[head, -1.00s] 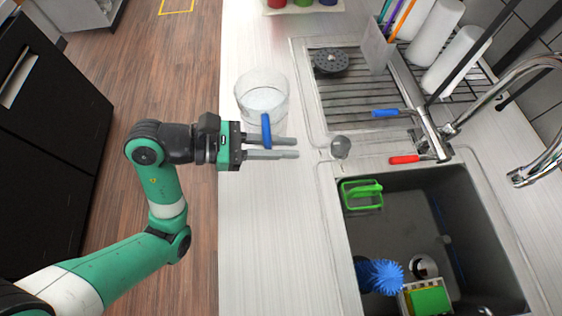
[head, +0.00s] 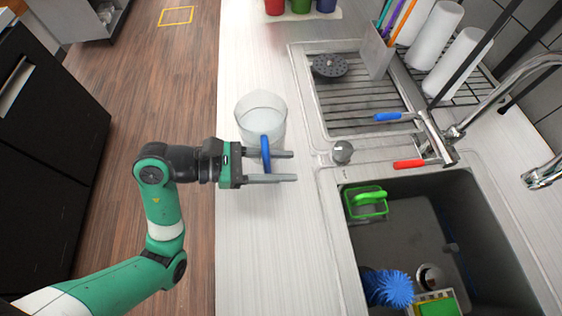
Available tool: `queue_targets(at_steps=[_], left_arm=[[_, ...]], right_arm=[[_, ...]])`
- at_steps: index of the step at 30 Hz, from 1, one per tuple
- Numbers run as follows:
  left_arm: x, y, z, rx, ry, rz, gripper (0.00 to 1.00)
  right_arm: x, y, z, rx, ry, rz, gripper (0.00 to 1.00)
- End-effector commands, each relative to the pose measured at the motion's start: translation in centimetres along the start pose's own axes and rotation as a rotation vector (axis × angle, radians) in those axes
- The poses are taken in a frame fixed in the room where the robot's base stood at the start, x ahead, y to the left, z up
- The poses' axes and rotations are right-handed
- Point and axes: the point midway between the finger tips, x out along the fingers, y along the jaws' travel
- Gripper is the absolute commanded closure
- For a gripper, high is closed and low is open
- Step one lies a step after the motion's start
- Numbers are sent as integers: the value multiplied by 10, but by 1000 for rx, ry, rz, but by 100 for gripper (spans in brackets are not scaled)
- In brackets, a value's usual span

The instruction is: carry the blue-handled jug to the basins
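The clear jug (head: 261,103) with its blue handle (head: 265,153) is over the pale counter, left of the drainboard; I cannot tell whether its base touches the counter. My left gripper (head: 283,166) reaches in from the left, with the handle between its two fingers. The handle covers part of the far finger. My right gripper is not in view.
The tap with blue (head: 395,117) and red (head: 408,163) levers stands between the basins. A green caddy (head: 366,203), a blue brush (head: 388,287) and a green-topped sponge (head: 437,305) are in the near basin. A grey knob (head: 342,151) stands on the divider. The counter in front is clear.

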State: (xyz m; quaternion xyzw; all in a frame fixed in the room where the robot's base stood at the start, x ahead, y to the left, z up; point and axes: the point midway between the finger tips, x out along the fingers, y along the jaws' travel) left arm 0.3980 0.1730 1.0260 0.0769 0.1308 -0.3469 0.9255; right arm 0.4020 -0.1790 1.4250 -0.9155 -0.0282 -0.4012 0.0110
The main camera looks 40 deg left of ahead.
Motion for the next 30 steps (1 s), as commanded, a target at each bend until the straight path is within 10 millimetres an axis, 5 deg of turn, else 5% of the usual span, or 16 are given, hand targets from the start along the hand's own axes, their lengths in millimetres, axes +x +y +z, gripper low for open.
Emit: queue_targets(at_steps=[14, 30], left_arm=[[-3, 1, 3, 0, 0, 2, 52], [-112, 2, 3, -2, 0, 6, 52]], right_arm=[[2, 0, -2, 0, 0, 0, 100], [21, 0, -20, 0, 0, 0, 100]])
